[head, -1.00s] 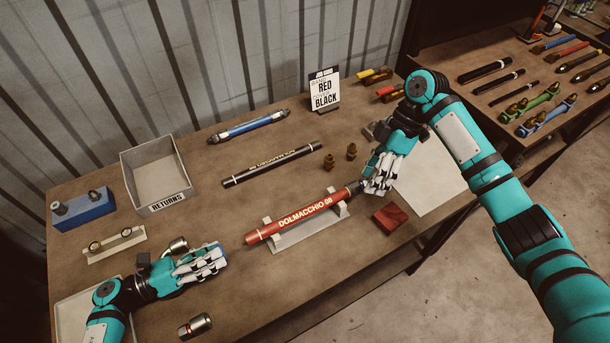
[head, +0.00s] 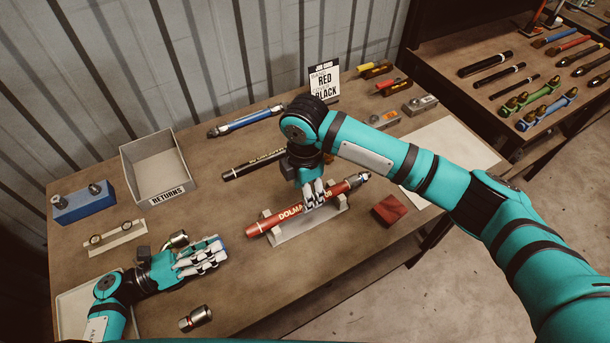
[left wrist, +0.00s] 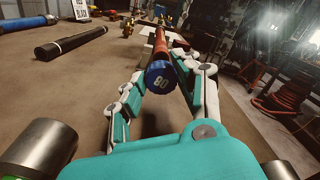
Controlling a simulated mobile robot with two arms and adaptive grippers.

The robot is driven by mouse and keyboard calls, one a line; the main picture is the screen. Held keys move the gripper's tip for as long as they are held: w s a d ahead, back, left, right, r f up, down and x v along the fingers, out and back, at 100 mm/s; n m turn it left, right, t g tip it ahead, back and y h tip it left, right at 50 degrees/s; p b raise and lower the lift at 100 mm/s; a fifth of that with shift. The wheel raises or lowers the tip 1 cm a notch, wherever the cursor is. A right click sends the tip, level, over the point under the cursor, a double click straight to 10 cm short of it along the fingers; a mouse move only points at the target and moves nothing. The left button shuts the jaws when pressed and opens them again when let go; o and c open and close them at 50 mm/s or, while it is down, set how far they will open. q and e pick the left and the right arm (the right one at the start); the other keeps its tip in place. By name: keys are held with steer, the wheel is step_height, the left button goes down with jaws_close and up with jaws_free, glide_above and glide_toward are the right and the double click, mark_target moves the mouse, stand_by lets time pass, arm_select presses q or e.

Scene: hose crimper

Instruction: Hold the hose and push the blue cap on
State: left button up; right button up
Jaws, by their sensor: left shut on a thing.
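The red hose (head: 262,227) lies in a light cradle (head: 293,236), with a metallic fitting (head: 357,180) at its right end. My right gripper (head: 314,195) is over the middle of the hose with its fingers at it. I cannot tell whether they grip it. My left gripper (head: 219,250) is shut on the blue cap (left wrist: 162,77), left of the hose's left end. In the left wrist view the cap is numbered and sits between the fingers, with the red hose (left wrist: 161,48) just behind it. Whether cap and hose touch is unclear.
A black hose (head: 240,170) and a blue hose (head: 247,121) lie farther back. A returns bin (head: 157,160) stands at the left. A metal fitting (head: 196,318) lies near the front edge, and a dark red block (head: 389,211) lies right of the cradle.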

steer(key=shift+f, duration=2.45)
jaws_close()
